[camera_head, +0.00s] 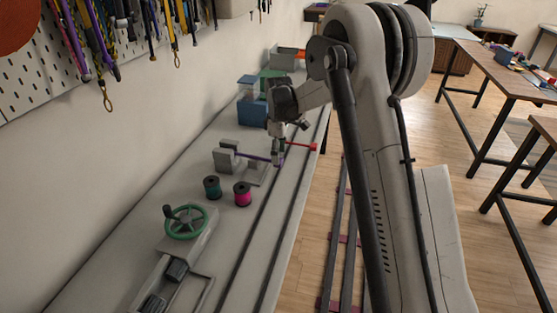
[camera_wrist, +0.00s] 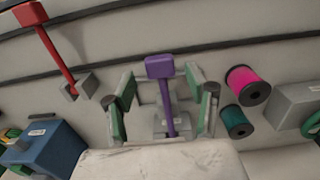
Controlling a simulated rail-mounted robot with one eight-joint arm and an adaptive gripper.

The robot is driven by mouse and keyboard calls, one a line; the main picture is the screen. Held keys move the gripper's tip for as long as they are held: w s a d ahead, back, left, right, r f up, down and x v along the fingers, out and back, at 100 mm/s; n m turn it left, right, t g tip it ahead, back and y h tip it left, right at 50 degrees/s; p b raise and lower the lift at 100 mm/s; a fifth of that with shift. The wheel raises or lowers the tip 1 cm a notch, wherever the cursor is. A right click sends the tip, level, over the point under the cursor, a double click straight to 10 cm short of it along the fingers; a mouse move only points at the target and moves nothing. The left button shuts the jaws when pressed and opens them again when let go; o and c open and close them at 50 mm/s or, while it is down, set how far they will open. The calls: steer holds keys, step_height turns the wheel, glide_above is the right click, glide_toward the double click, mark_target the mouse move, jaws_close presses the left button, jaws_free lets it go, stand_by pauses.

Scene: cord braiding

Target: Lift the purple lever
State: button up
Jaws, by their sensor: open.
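The purple lever shows in the wrist view as a square knob (camera_wrist: 160,66) on a thin shaft rising from a small grey base (camera_wrist: 180,125). My gripper (camera_wrist: 162,92) is open, with one finger on each side of the lever in the picture and visible gaps between. I cannot tell how far the knob lies from the fingertips in depth. In the head view the purple lever (camera_head: 256,156) lies nearly level, pointing right from its grey block. My gripper (camera_head: 278,157) is at its right end and partly hides it.
A red lever (camera_wrist: 56,50) stands left in the wrist view, beside a blue box (camera_wrist: 45,150). A pink spool (camera_wrist: 247,86) and a green spool (camera_wrist: 237,121) are to the right. In the head view a green handwheel (camera_head: 186,221) stands nearer on the bench (camera_head: 232,240).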

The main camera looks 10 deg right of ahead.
steer(key=shift+f, duration=1.5)
jaws_close()
